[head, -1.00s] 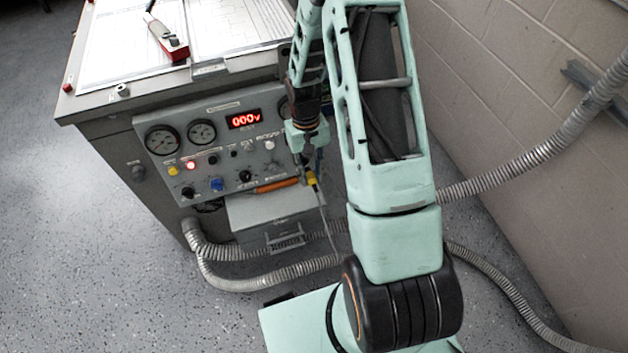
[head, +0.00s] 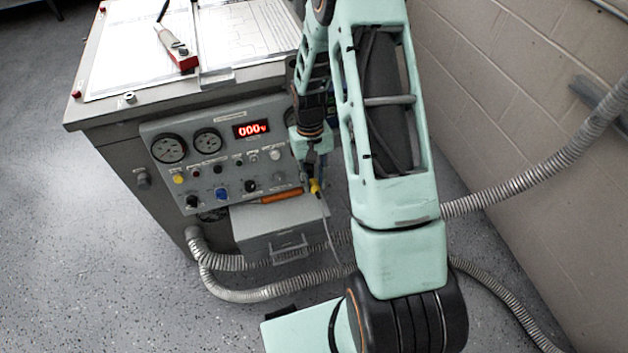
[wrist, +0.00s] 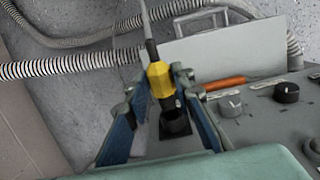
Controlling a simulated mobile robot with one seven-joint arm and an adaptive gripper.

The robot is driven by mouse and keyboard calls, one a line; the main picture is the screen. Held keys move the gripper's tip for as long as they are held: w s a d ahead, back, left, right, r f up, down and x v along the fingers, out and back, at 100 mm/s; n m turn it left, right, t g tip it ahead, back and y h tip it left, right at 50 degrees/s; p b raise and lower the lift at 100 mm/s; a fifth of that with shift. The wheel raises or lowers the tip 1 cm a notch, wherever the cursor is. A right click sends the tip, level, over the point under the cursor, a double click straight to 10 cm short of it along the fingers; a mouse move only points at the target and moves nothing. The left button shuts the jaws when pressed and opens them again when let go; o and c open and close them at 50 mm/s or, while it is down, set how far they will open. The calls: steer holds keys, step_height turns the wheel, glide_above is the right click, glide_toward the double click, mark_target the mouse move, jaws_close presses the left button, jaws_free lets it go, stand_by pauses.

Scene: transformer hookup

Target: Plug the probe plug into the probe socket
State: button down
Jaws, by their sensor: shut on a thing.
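The yellow probe plug (wrist: 160,80) is between the blue-lined fingers of my gripper (wrist: 155,88) in the wrist view, with its grey cable running up and away. My gripper is shut on it. The plug's dark end points at a black square socket (wrist: 175,124) on the grey panel and overlaps it in the picture. I cannot tell whether the end is inside the socket or just short of it. In the head view, my gripper (head: 313,172) and the yellow plug (head: 315,187) are at the panel's right edge; the socket is hidden there.
The control panel (head: 222,145) has gauges, knobs and a display reading 000. An orange-handled tool (head: 281,196) lies on a grey box (head: 270,222) below it. Ribbed conduits (head: 265,294) run along the floor. A block wall (head: 530,100) stands at the right.

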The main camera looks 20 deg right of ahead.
steer(key=shift+w+f+b, duration=0.15)
steer(key=shift+w+b, duration=0.15)
steer(key=shift+w, duration=0.9)
stand_by(1.1)
steer(key=shift+s, duration=0.1)
steer(key=shift+s, duration=0.75)
stand_by(0.4)
steer(key=shift+w, duration=0.7)
steer(key=shift+w, duration=0.2)
stand_by(0.9)
steer(key=c, duration=1.6)
jaws_free()
steer(key=shift+c, duration=0.6)
steer(key=shift+w, duration=0.1)
steer(key=shift+c, duration=1.3)
